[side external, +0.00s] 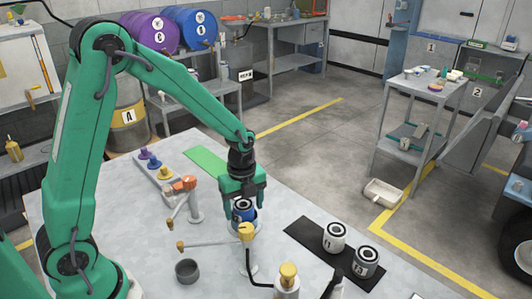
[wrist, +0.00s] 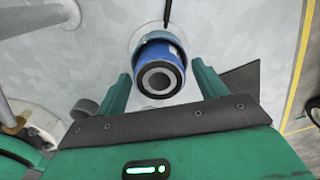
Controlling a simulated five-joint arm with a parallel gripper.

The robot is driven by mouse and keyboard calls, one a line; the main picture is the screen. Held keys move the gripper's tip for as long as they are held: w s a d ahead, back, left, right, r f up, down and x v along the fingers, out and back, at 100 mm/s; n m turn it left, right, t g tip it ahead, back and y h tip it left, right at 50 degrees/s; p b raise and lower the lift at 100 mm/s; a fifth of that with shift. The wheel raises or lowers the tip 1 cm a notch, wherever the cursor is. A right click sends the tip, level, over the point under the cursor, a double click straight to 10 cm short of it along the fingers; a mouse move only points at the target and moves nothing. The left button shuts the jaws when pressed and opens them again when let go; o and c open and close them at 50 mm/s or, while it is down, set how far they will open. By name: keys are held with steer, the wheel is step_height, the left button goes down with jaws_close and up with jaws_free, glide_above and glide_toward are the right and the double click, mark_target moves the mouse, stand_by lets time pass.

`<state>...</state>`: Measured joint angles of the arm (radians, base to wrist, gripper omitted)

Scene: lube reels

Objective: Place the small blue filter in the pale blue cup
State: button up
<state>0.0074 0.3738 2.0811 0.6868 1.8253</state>
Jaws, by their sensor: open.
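The small blue filter (side external: 242,205), with a dark end and a central hole, stands below my gripper (side external: 243,198) in the side view. In the wrist view the filter (wrist: 161,68) sits between my two green fingers, with a gap on each side. My gripper is open and not closed on it. The pale blue cup (wrist: 151,37) shows as a rim behind the filter in the wrist view. The filter seems to sit in the cup; how deep is hidden. In the side view the cup is mostly hidden by the filter and a yellow-topped spout.
Two white filters (side external: 335,236) stand on a black mat (side external: 303,231) to the right. A dark grey cup (side external: 187,270) is at the front left. Arms with orange (side external: 185,184) and yellow (side external: 246,232) heads stand close to my gripper. Coloured knobs (side external: 155,165) sit at the back left.

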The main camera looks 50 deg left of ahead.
mark_target(243, 205)
steer(key=shift+r, duration=0.1)
step_height(243, 205, up, 12)
stand_by(0.7)
steer(key=shift+r, duration=0.1)
stand_by(0.4)
steer(key=s+r+n+t, duration=0.2)
steer(key=s+r+n, duration=0.1)
steer(key=s+n, duration=0.5)
steer(key=s+r+n+t, duration=0.3)
steer(key=s+n, duration=0.5)
steer(key=n, duration=0.5)
steer(key=shift+s+a+r+t, duration=0.15)
steer(key=shift+s+r+t, duration=0.15)
steer(key=shift+r, duration=0.45)
